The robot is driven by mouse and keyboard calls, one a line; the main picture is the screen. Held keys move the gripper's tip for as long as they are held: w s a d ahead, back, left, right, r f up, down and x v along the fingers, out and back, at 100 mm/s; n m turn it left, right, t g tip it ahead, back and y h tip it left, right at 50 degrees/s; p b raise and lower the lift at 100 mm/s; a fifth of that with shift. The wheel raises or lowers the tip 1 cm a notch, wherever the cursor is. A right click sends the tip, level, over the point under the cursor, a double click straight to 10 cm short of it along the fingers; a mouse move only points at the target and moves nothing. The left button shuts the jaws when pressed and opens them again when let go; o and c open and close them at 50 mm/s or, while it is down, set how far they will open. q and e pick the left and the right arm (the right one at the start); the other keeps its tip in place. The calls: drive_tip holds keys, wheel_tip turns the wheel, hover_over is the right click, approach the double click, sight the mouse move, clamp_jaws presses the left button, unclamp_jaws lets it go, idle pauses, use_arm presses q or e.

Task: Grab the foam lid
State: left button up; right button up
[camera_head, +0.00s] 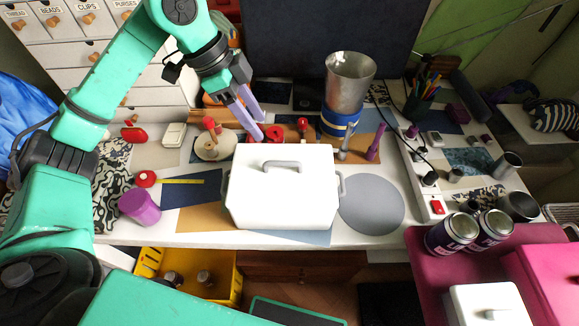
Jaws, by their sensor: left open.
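A white box (284,205) with grey side handles stands at the front middle of the table. Its flat white top, which looks like the foam lid (255,165), carries a grey handle (283,166). My left gripper (260,128), with purple fingers, is open above the table behind the box. Its fingers point down towards the box's back edge, apart from the handle. Whether they touch anything there is hard to tell. A second white piece with a small handle (486,306) is partly in view at the bottom right. My right gripper is out of view.
A metal cup (349,80) in a blue holder stands behind the box, with small red and purple items nearby. A purple cup (139,208) is at the table's left. Two cans (452,233) stand at the right. A grey round mat (371,204) lies bare beside the box.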

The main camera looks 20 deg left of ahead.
sight(282, 162)
use_arm(q)
drive_tip(key=p+x, duration=0.1)
drive_tip(key=x, duration=0.7)
drive_tip(key=s+p+x, duration=0.1)
drive_tip(key=x, duration=0.4)
drive_tip(key=shift+d+p, duration=0.1)
drive_tip(key=shift+p, duration=0.25)
drive_tip(key=shift+f, duration=0.25)
drive_tip(key=shift+c, duration=0.6)
clamp_jaws()
